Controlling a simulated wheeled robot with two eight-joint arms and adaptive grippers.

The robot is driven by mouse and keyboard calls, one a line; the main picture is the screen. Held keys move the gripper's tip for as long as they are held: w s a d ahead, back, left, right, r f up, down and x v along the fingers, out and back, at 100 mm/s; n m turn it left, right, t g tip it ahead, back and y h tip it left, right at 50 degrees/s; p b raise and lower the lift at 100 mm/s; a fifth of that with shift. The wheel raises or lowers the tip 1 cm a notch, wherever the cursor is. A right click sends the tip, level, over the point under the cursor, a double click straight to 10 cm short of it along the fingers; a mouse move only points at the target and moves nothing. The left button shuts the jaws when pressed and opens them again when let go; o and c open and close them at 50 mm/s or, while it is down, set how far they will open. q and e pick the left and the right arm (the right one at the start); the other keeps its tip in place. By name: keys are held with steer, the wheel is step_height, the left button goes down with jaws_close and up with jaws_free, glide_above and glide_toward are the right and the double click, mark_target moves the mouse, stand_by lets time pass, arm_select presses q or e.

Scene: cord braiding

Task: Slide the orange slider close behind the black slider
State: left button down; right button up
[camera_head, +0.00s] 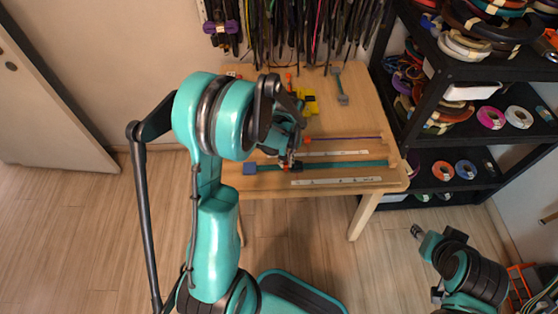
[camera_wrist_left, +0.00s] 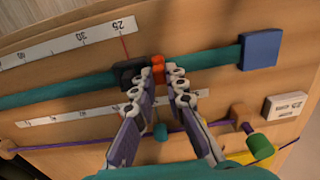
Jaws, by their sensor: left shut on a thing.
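In the left wrist view the orange slider (camera_wrist_left: 158,62) sits on the teal cord (camera_wrist_left: 60,90), between the black slider (camera_wrist_left: 128,74) and the blue end block (camera_wrist_left: 260,50). The black slider is close beside it, under a red line at the 25 mark. My left gripper (camera_wrist_left: 163,82) is shut on the orange slider; its fingertips hide the slider's near part, so I cannot tell whether the sliders touch. In the head view the black slider (camera_head: 297,166) shows beside my left gripper (camera_head: 288,163). My right gripper (camera_head: 417,232) hangs off the table, its jaws unclear.
Ruler strips (camera_head: 335,181) lie along both sides of the teal cord on the wooden table (camera_head: 340,110). A purple cord (camera_wrist_left: 75,142) runs parallel, near a green piece (camera_wrist_left: 258,141). A black shelf (camera_head: 400,120) with spools stands at the table's right.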

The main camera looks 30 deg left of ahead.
mark_target(285, 163)
arm_select(q)
steer(key=c, duration=1.5)
jaws_free()
steer(key=shift+c, duration=0.2)
steer(key=shift+r, duration=4.05)
